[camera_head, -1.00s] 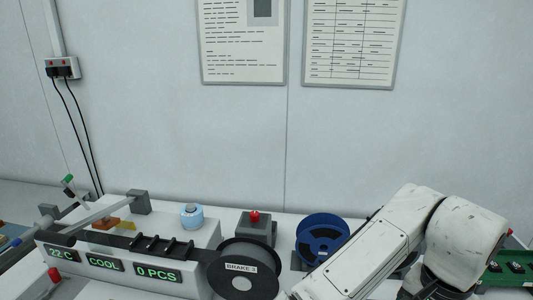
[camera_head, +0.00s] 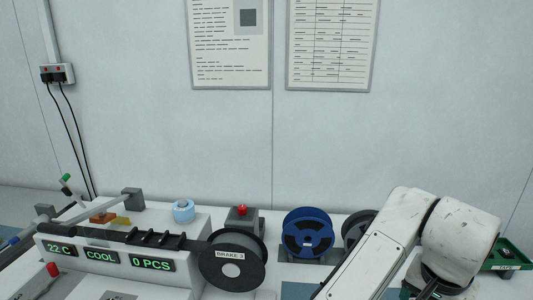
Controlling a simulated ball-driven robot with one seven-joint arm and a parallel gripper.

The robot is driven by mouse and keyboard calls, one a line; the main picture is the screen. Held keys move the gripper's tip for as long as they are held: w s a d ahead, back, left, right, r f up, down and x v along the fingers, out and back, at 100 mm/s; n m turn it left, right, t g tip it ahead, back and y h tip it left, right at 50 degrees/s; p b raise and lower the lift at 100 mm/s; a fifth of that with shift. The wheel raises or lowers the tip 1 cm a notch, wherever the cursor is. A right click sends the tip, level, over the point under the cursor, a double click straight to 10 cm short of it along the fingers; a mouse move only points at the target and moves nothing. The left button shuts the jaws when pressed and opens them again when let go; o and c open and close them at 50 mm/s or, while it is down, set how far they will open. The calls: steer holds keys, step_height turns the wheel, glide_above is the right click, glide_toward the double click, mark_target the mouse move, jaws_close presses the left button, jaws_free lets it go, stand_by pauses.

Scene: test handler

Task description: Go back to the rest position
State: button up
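My white arm (camera_head: 385,250) reaches in from the bottom right and bends at a rounded joint. My gripper is not visible in the head view; its end lies hidden behind the arm or below the picture edge. The handler machine (camera_head: 165,222) stands at the lower left, with displays reading 22 C, COOL and 0 PCS. A black reel marked BRAKE 3 (camera_head: 232,262) is mounted at its right end.
A blue reel (camera_head: 307,232) stands right of a grey box with a red button (camera_head: 242,213). A dark reel (camera_head: 355,228) is partly behind my arm. A green tray (camera_head: 508,256) lies at the far right. A light blue roll (camera_head: 183,211) sits on the machine. The wall behind is clear below the posters.

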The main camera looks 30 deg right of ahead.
steer(key=w+d+r+n+t+h, duration=0.2)
steer(key=w+d+n+h, duration=0.15)
steer(key=d, duration=0.25)
steer(key=w+a+f+n+t, duration=0.2)
steer(key=w+a+f+n, duration=0.1)
steer(key=f+n, duration=0.15)
steer(key=s+a+f+n+y, duration=0.3)
steer(key=a+f+n, duration=0.1)
steer(key=a+f, duration=0.45)
steer(key=s+a+f+n+y, duration=0.2)
steer(key=a+f+n+y, duration=0.1)
steer(key=a+f, duration=0.55)
steer(key=s+a+f+g+b, duration=0.1)
steer(key=s+f+g+b, duration=0.2)
steer(key=s+f+b, duration=0.7)
step_height(320, 180, down, 4)
steer(key=shift+s+f+g, duration=0.2)
steer(key=shift+g, duration=0.1)
